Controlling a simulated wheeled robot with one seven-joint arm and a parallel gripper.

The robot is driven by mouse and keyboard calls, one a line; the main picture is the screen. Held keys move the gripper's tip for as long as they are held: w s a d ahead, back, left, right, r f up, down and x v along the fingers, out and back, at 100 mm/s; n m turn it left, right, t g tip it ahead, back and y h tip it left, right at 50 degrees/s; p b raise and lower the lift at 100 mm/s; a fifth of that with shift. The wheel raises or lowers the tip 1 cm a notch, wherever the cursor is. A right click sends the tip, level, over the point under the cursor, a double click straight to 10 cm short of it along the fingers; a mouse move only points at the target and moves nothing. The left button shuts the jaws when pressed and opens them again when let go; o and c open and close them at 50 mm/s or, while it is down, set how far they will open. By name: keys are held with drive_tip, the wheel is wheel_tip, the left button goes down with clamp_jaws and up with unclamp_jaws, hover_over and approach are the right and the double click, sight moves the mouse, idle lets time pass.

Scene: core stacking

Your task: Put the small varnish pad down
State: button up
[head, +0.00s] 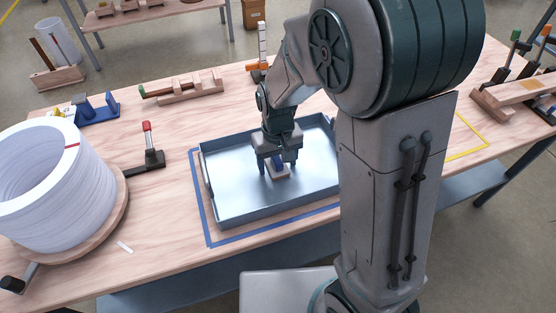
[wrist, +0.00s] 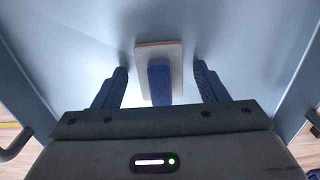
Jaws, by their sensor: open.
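The small varnish pad (wrist: 173,54) is a pale, roughly square block with a blue handle (wrist: 159,83) on top. It lies flat on the floor of the grey-blue metal tray (head: 229,213), also visible in the head view (head: 279,172). My gripper (wrist: 162,82) is open, low over the pad. Its two fingers stand on either side of the blue handle, with a gap on each side. In the head view my gripper (head: 277,165) hides part of the pad.
The tray stands inside a blue tape outline (head: 225,240) on the wooden table (head: 165,255). A large white coil (head: 50,190) is at the left, with a clamp (head: 150,155) beside it. Wooden jigs (head: 185,90) stand at the back. Bare tray floor surrounds the pad.

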sight(277, 160)
wheel_tip(277, 160, up, 12)
drive_tip(key=p, duration=0.2)
drive_tip(key=s+d+r+m+t, duration=0.2)
drive_tip(key=s+d+m, duration=0.1)
drive_tip(key=s+d, duration=0.8)
drive_tip(key=shift+s+d+r, duration=0.35)
drive_tip(key=shift+s+r, duration=0.05)
drive_tip(key=shift+s, duration=0.1)
drive_tip(key=shift+r, duration=0.1)
wheel_tip(277, 160, up, 6)
drive_tip(key=p, duration=0.6)
drive_tip(key=shift+d+r+t, duration=0.15)
drive_tip(key=shift+r+t, duration=0.1)
drive_tip(key=shift+t, duration=0.15)
